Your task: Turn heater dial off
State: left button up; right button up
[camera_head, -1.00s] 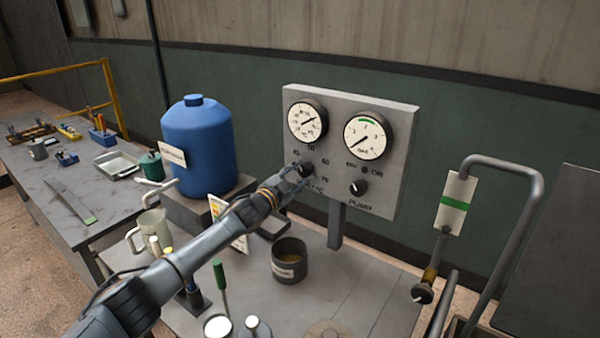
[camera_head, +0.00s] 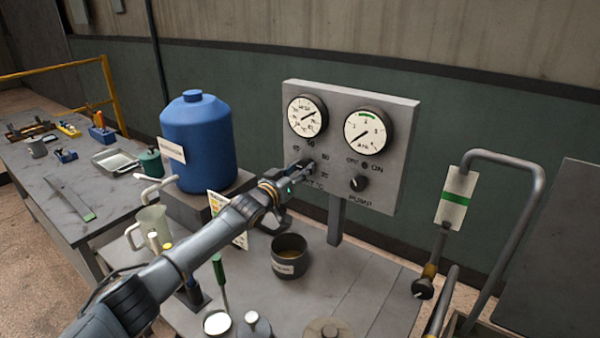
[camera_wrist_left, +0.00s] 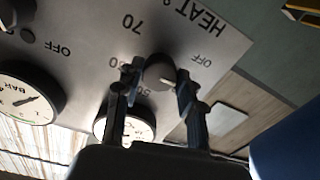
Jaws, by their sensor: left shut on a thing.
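The heater dial (camera_wrist_left: 158,72) is a dark round knob low on the left of the grey control panel (camera_head: 335,98). It is lettered around with OFF and temperature numbers in the left wrist view, where the panel appears upside down. My left gripper (camera_head: 304,170) is at the dial, with one finger on each side of it, and is shut on it. A pale mark shows on the dial's face, but I cannot tell which label it points to. In the head view the gripper mostly hides the dial. My right gripper is out of view.
Two round gauges (camera_head: 307,116) (camera_head: 368,132) sit above. The pump knob (camera_head: 359,183) is right of the dial. A dark pot (camera_head: 289,262) stands below on the workbench (camera_head: 365,290). A blue tank (camera_head: 198,140) is left; a bent pipe (camera_head: 525,240) rises at right.

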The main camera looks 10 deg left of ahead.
pick_arm(q)
jog(key=n, duration=0.1)
jog(key=n+b, duration=0.1)
jog(key=n, duration=0.1)
jog(key=n+b, duration=0.1)
jog(key=n, duration=0.1)
jog(key=shift+d+f, duration=0.1)
jog(key=shift+f, duration=0.2)
jog(key=shift+n+b, duration=0.35)
jog(key=shift+n, duration=0.05)
jog(key=o, duration=1.1)
jog(key=shift+r, duration=0.1)
jog(key=shift+o, duration=0.3)
jog(key=shift+r, duration=0.1)
jog(key=shift+s, duration=0.2)
